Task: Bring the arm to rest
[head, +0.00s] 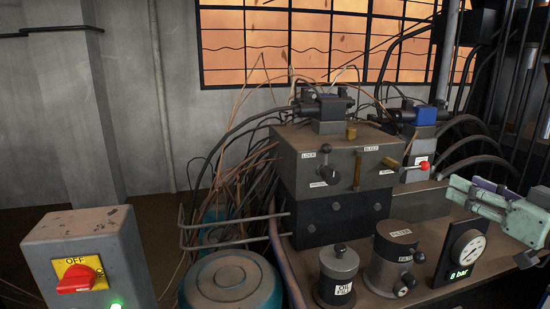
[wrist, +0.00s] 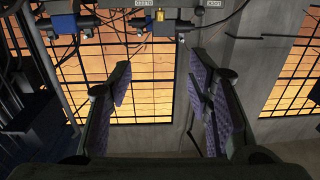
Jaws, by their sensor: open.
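My gripper (head: 480,197) is at the right of the head view, pale green with purple pads, beside the hydraulic unit and above the right end of its bench. Its fingers point left, toward the valve with the red-knobbed lever. In the wrist view my gripper (wrist: 162,90) shows two fingers with purple textured pads standing wide apart. Nothing is between them, so it is open and empty. The rest of my arm is mostly outside the head view.
A grey valve block (head: 335,160) stands left of my gripper. A pressure gauge (head: 465,255) reading 8 bar, a filter canister (head: 393,255) and an oil fill canister (head: 338,275) stand below. A switch box (head: 85,250) with a red knob is at left. Hoses hang behind.

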